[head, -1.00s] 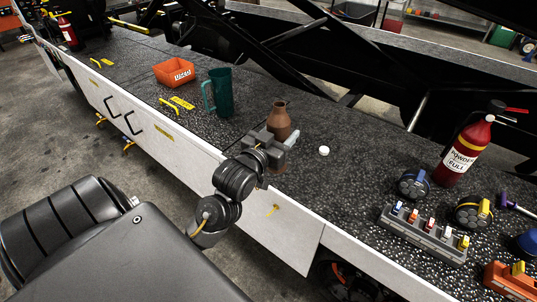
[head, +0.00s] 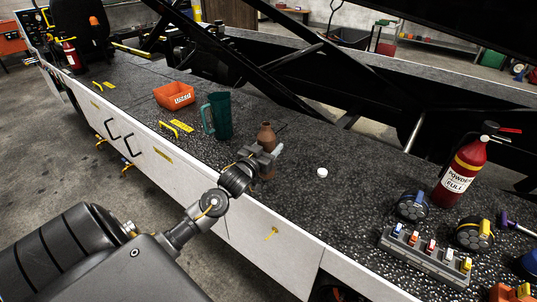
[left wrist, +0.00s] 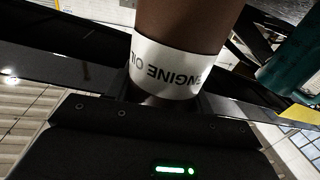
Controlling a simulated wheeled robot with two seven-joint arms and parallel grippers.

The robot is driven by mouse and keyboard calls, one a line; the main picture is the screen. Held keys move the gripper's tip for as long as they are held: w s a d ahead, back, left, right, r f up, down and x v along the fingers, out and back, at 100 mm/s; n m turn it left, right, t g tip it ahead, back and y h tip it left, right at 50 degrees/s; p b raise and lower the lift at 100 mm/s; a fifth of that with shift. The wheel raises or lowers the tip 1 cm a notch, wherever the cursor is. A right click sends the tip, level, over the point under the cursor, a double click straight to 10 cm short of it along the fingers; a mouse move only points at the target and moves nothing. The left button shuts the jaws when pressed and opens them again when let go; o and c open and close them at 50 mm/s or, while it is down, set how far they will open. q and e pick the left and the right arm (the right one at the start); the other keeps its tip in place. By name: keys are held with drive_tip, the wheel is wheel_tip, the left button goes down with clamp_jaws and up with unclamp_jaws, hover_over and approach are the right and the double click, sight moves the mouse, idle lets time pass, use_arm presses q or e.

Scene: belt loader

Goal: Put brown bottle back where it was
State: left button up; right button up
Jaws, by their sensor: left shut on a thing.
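My left gripper (head: 265,158) is shut on the bottle's body. In the left wrist view the bottle (left wrist: 185,22) fills the top middle, with a white label reading "ENGINE OIL" upside down. My right gripper is not in view.
A teal mug (head: 219,116) stands just left of the bottle, with an orange bin (head: 174,96) beyond it. A white cap (head: 322,173) lies to the right. A red fire extinguisher (head: 461,172) and a grey rack (head: 425,256) are further right.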

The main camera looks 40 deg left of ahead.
use_arm(q)
drive_tip(key=shift+w+a+f, duration=0.4)
drive_tip(key=shift+w+f, duration=0.05)
drive_tip(key=shift+f, duration=0.25)
wheel_tip(320, 180, down, 2)
drive_tip(key=shift+f+p, duration=0.15)
drive_tip(key=shift+p, duration=0.25)
drive_tip(key=shift+f, duration=0.45)
drive_tip(key=shift+f, duration=0.1)
drive_tip(key=o, duration=1.2)
